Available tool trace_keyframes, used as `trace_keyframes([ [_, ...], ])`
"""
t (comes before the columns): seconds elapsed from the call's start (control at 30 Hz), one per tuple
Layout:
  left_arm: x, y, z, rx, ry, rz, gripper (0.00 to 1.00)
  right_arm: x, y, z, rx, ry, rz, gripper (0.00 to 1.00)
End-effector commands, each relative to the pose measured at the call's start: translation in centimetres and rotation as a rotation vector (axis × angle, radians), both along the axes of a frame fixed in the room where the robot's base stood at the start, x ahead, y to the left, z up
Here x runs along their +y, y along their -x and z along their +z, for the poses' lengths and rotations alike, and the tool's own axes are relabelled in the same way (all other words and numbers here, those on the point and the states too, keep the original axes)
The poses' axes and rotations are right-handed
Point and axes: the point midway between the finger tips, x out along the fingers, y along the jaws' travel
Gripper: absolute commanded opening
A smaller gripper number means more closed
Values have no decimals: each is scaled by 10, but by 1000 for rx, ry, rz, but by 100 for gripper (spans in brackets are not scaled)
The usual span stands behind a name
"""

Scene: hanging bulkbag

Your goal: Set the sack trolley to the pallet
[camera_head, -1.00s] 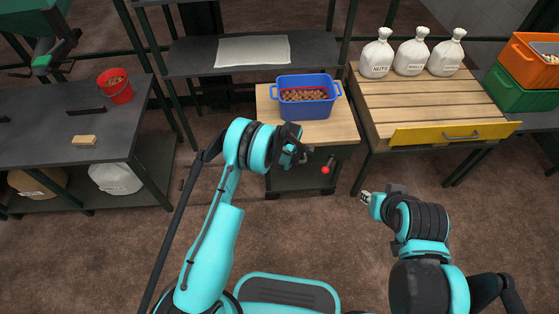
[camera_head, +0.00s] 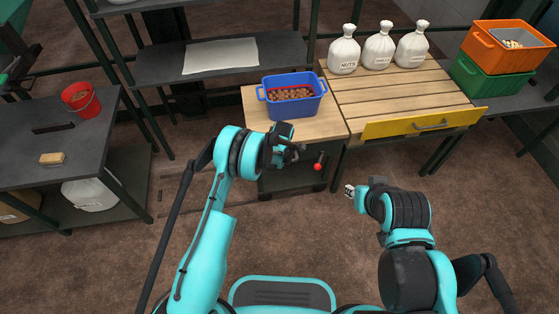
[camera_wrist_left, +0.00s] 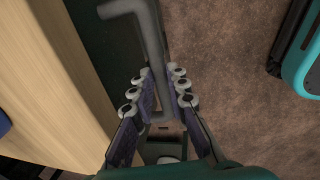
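The trolley (camera_head: 322,124) is a low cart with a pale wooden top, a dark lower part and a red-knobbed lever (camera_head: 318,166). The slatted wooden pallet-like top (camera_head: 395,92) stands just to its right, with several white sacks (camera_head: 380,50) at its back. Their facing edges look very close; whether they touch I cannot tell. My left gripper (camera_head: 288,150) is at the trolley's front. In the left wrist view its fingers (camera_wrist_left: 163,95) close around a grey bent handle bar (camera_wrist_left: 152,35). My right gripper (camera_head: 350,191) hangs apart in front of the pallet, fingers too small to read.
A blue crate (camera_head: 291,98) of brown nuts rides on the trolley. A yellow board (camera_head: 420,124) with a handle fronts the slatted top. A dark shelf (camera_head: 160,64) stands behind; a table (camera_head: 60,160) with a red bucket (camera_head: 80,99) is left. The foreground floor is clear.

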Motion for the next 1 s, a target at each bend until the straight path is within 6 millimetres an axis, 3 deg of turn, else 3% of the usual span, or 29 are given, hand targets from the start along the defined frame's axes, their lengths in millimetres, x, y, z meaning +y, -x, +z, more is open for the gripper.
trace_keyframes([
  [0.03, -7, 0, 0, -2, 10, -6, 25, 0, 0, 0, 0, 0, 0, 29],
  [0.1, -6, 0, 0, -3, 9, -6, 36, 0, 0, 0, 0, 0, 0, 29],
  [0.47, -4, 0, 6, -2, 5, -3, 36, 0, 0, 0, 0, 0, 0, 29],
  [1.0, -10, 20, 104, -2, 6, -4, 36, 0, 0, 0, 0, 0, 0, 29],
])
